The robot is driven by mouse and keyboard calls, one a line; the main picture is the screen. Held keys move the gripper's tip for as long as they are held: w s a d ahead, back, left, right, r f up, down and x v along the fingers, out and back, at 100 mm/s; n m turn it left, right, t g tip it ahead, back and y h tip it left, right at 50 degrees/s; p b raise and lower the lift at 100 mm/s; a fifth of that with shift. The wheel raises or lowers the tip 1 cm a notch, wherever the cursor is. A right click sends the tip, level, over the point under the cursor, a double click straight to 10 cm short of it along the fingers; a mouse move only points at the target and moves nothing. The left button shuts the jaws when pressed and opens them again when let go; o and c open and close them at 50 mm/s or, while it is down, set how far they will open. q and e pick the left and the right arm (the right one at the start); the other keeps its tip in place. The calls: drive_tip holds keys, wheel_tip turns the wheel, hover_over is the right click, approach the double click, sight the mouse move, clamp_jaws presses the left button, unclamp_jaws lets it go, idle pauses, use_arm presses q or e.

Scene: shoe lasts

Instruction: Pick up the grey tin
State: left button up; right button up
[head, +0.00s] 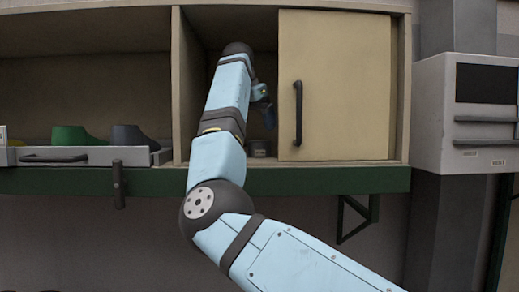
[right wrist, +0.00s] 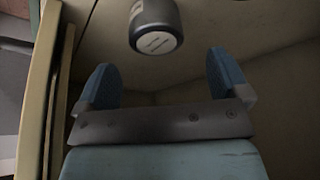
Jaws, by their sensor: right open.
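The grey tin (right wrist: 155,27) is a small cylinder with a pale label on its side and a light mark on its end face. In the right wrist view it is at the top, ahead of my fingertips and apart from them. In the head view the tin (head: 259,148) stands on the cupboard floor beside the sliding door, partly hidden by my right arm. My right gripper (right wrist: 164,72) is open, its two blue fingers apart with nothing between them. In the head view the gripper (head: 265,108) is above the tin inside the cupboard. My left gripper is out of view.
A tan door (head: 336,85) with a dark handle (head: 298,112) covers the right part of the cupboard. A divider (head: 184,80) bounds the opening on the left. A drawer (head: 70,157) at the left holds green (head: 75,136) and dark grey (head: 132,136) shoe lasts.

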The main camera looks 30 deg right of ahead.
sight(261, 144)
drive_tip(key=shift+x, duration=1)
drive_tip(key=x, duration=0.3)
drive_tip(key=p+x, duration=0.1)
drive_tip(key=shift+s+f, duration=0.2)
drive_tip(key=shift+f, duration=0.1)
drive_tip(key=shift+w+d+f, duration=0.1)
drive_tip(key=shift+d+f, duration=0.1)
drive_tip(key=shift+f, duration=0.05)
drive_tip(key=shift+r, duration=0.1)
drive_tip(key=shift+c, duration=1)
drive_tip(key=shift+a, duration=0.1)
drive_tip(key=c, duration=0.8)
drive_tip(key=shift+r, duration=0.1)
drive_tip(key=shift+c, duration=0.2)
